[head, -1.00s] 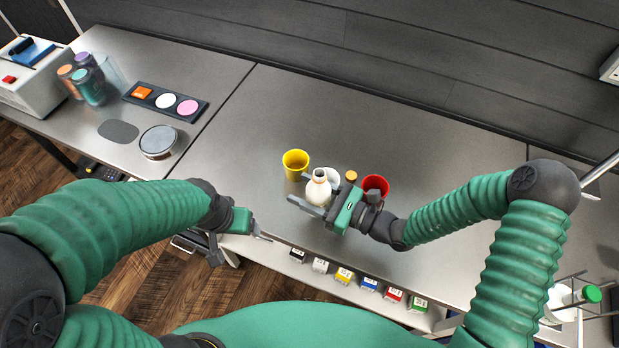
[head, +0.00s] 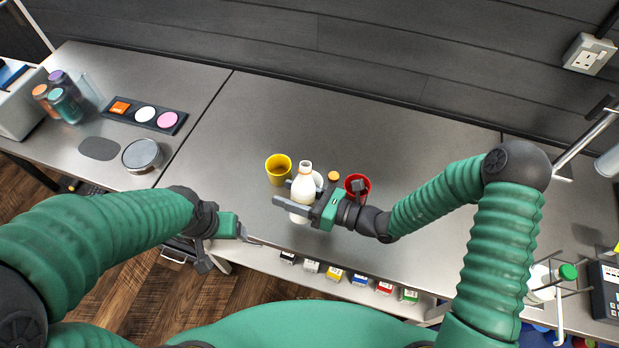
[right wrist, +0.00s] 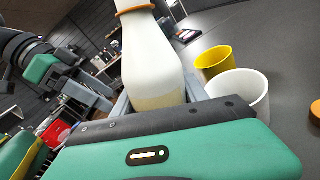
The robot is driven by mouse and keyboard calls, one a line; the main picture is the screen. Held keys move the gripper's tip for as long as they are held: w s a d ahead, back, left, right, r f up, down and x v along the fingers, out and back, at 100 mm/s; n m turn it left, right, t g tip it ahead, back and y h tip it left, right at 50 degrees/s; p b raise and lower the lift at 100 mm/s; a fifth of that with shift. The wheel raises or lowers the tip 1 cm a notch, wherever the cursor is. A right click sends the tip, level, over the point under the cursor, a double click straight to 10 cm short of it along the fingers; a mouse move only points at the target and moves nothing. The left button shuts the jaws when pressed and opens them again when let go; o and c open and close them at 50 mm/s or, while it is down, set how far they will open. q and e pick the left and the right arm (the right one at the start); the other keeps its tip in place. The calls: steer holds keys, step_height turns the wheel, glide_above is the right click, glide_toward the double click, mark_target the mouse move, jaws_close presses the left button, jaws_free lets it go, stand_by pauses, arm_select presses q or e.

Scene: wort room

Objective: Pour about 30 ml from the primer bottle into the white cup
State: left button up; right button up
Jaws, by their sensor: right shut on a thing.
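The primer bottle (head: 304,181), white with an orange ring at its neck, is between the fingers of my right gripper (head: 298,207), which is shut on it. The bottle (right wrist: 152,62) also fills the middle of the right wrist view, neck up. The white cup (head: 318,179) stands just behind it, mostly hidden in the head view.
A yellow cup (head: 279,166) stands left of the bottle and a red cup (head: 357,183) right of it, partly behind my gripper. A small orange-yellow round piece (head: 333,176) lies between the white and red cups. The table behind the cups is clear.

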steer(key=m, duration=0.2)
steer(key=f+m, duration=0.1)
steer(key=s+f+m+g, duration=0.1)
steer(key=m, duration=0.1)
steer(key=shift+a+f+m+b, duration=0.15)
steer(key=shift+f+m+b, duration=0.1)
steer(key=shift+m+b, duration=0.1)
steer(key=shift+f+m, duration=0.25)
steer(key=shift+f, duration=0.05)
steer(key=shift+s+r+m+h, duration=0.15)
steer(key=shift+r+m+h, duration=0.05)
steer(key=shift+m+h, duration=0.1)
steer(key=shift+s+a+f, duration=0.1)
steer(key=shift+f, duration=0.05)
steer(key=shift+s+r+m+g+p, duration=0.2)
steer(key=shift+r+m+g+p, duration=0.05)
steer(key=shift+r+m+p, duration=0.3)
steer(key=shift+s+r+m+g+p, duration=0.15)
steer(key=shift+r+m+g+p, duration=0.1)
steer(key=shift+r+m+p, duration=0.3)
steer(key=shift+s+a+m+p, duration=0.15)
steer(key=shift+m+p, duration=0.25)
steer(key=shift+p, duration=0.3)
steer(key=shift+s+f+m+g+p, duration=0.1)
steer(key=shift+f+m+g+p, duration=0.1)
steer(key=shift+m+g+p, duration=0.15)
steer(key=shift+m+p, duration=0.65)
steer(key=shift+p, duration=0.1)
